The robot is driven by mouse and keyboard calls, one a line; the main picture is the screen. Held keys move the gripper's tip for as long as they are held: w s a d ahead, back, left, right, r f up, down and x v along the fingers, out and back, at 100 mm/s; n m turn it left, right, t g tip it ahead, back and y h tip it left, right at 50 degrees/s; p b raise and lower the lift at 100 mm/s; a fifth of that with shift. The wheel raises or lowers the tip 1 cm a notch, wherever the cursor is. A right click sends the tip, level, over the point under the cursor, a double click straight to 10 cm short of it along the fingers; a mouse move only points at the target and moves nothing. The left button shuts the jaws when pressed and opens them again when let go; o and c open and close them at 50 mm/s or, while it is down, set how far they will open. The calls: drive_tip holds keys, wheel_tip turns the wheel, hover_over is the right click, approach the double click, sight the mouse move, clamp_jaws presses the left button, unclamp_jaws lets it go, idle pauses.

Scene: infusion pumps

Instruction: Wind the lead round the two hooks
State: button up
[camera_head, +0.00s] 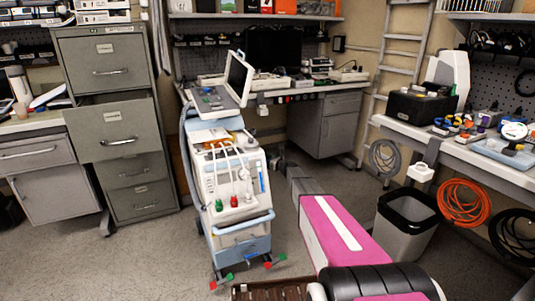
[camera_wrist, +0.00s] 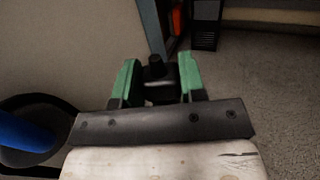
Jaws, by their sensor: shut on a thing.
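In the wrist view my gripper (camera_wrist: 158,76) shows two green fingers, shut on a small dark piece (camera_wrist: 155,68) with a rounded black top. I cannot tell whether this piece belongs to the lead. In the head view my gripper cannot be made out beyond the far end of my pink and grey arm. A pale blue and white pump cart (camera_head: 235,185) stands left of my arm, with a grey hose along its left side. Coiled grey (camera_head: 384,158), orange (camera_head: 463,203) and black (camera_head: 515,237) cables hang below the right bench. I cannot pick out the two hooks.
A grey filing cabinet (camera_head: 140,185) with a pulled-out drawer stands left of the cart. A grey bin (camera_head: 405,228) with a black liner stands right of my arm. The right bench (camera_head: 455,155) carries a black box and small parts. Floor is open at front left.

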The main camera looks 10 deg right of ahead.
wheel_tip(320, 180, down, 31)
drive_tip(key=s+d+f, duration=0.2)
drive_tip(key=s, duration=0.5)
drive_tip(key=s+d+f, duration=0.1)
drive_tip(key=s+d, duration=0.1)
drive_tip(key=s, duration=0.5)
wheel_tip(320, 180, up, 43)
drive_tip(key=s+d, duration=0.1)
drive_tip(key=s, duration=0.1)
drive_tip(key=w+a, duration=0.1)
drive_tip(key=w, duration=0.4)
drive_tip(key=w+a, duration=0.2)
drive_tip(key=w, duration=0.3)
drive_tip(key=w+a, duration=0.1)
drive_tip(key=w, duration=0.4)
drive_tip(key=shift+a+r, duration=0.3)
drive_tip(key=shift+r, duration=0.05)
drive_tip(key=shift+w+a+f, duration=0.2)
drive_tip(key=shift+w+f, duration=0.2)
drive_tip(key=shift+w, duration=0.1)
wheel_tip(320, 180, up, 18)
drive_tip(key=w, duration=0.2)
drive_tip(key=shift+a+r, duration=0.15)
drive_tip(key=shift+a, duration=0.2)
